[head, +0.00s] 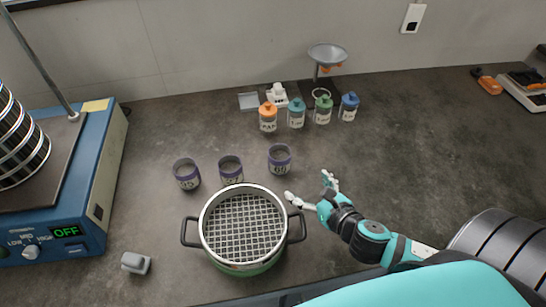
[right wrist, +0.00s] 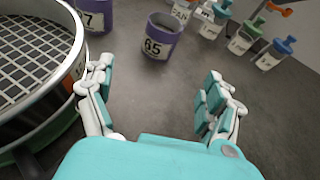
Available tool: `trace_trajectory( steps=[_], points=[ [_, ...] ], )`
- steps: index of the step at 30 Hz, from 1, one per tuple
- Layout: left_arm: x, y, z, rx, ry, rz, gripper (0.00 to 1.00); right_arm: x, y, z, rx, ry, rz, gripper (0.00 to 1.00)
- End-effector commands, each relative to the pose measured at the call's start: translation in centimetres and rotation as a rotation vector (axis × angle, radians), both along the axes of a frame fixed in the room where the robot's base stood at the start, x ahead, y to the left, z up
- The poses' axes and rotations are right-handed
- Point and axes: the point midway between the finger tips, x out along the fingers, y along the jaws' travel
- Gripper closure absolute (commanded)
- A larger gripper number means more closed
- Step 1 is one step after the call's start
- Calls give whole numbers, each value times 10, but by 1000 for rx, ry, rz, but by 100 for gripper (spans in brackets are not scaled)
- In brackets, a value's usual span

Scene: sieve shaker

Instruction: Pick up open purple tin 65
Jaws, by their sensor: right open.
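Purple tin 65 (head: 279,158) stands upright on the dark bench, the rightmost of three purple tins. In the right wrist view the tin (right wrist: 160,38) shows its 65 label and an open top, straight ahead between the finger directions. My right gripper (head: 309,186) is open and empty, to the right of the sieve pot and a short way from the tin, not touching it. Its spread fingers also show in the right wrist view (right wrist: 160,85). My left gripper is not in view.
Two more purple tins (head: 187,173) (head: 231,169) stand left of tin 65. A two-handled sieve pot (head: 209,254) stands close left of my right gripper. Capped bottles (head: 296,114) stand behind. A blue shaker (head: 107,160) is at left. The right bench is mostly clear.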

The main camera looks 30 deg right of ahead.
Motion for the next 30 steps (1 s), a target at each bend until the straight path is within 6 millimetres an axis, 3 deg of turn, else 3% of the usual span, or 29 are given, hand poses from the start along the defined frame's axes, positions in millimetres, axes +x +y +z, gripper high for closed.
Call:
trace_trajectory(
  steps=[4,12,22,30],
  points=[
    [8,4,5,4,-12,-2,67,29,1,-8,2,-6,-2,13],
    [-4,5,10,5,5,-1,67,80,4,-29,5,-5,0,13],
    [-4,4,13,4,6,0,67,106,5,-40,3,-4,1,13],
    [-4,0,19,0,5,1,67,142,7,-52,3,-3,1,13]
  ],
)
